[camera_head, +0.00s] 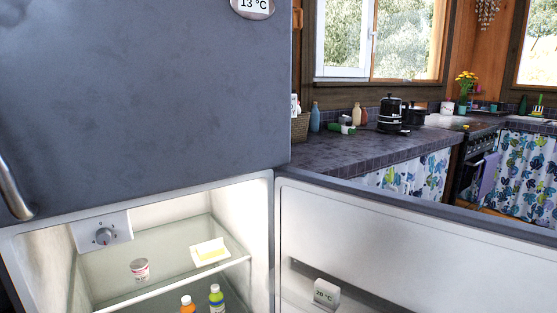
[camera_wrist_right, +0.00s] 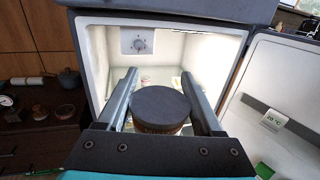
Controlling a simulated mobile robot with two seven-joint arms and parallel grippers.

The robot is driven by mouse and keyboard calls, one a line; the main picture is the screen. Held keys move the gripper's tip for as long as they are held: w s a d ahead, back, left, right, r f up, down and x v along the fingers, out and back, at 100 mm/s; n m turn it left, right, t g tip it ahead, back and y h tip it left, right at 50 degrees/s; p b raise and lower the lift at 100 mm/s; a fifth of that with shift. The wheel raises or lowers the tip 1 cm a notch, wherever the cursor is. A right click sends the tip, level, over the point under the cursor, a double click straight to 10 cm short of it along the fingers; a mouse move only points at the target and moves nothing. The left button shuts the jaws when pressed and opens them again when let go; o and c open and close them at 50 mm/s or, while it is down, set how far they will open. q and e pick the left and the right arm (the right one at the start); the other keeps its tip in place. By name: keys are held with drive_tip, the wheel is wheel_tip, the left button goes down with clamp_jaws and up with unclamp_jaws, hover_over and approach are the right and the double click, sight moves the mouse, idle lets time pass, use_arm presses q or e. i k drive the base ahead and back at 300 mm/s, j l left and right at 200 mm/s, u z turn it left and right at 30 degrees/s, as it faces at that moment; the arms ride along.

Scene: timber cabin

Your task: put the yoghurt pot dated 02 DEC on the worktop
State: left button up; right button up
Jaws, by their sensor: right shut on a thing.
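A small white yoghurt pot with red marks (camera_head: 139,269) stands on the upper glass shelf of the open fridge, in the head view. Its date is too small to read. In the right wrist view, my right gripper (camera_wrist_right: 159,78) is shut on a round jar with a flat dark top (camera_wrist_right: 160,106) and a brownish side. The gripper faces the open fridge, with the jar in front of the opening. The worktop (camera_head: 370,150), dark and tiled, lies beyond the open fridge door in the head view. My left gripper is in neither view.
A yellow and white pack (camera_head: 209,251) lies on the shelf right of the pot. Bottles (camera_head: 217,298) stand below. The open fridge door (camera_head: 410,255) stands between the fridge and worktop.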

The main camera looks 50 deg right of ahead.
sight(339, 153)
drive_tip(key=k+l, duration=0.3)
drive_tip(key=k, duration=0.15)
drive_tip(key=k+l, duration=0.6)
drive_tip(key=k, duration=0.25)
drive_tip(key=k+l, duration=0.15)
drive_tip(key=l, duration=0.25)
drive_tip(key=k+l, duration=0.1)
drive_tip(key=l, duration=0.35)
drive_tip(key=k+l, duration=0.15)
drive_tip(key=l, duration=0.25)
drive_tip(key=k+l, duration=0.15)
drive_tip(key=l, duration=0.25)
drive_tip(key=i+l, duration=0.1)
drive_tip(key=l, duration=1.15)
drive_tip(key=i+l, duration=0.15)
drive_tip(key=l, duration=0.5)
drive_tip(key=i+l, duration=0.5)
drive_tip(key=i, duration=0.15)
drive_tip(key=i+l+u, duration=0.1)
drive_tip(key=i+l, duration=0.4)
drive_tip(key=i, duration=0.2)
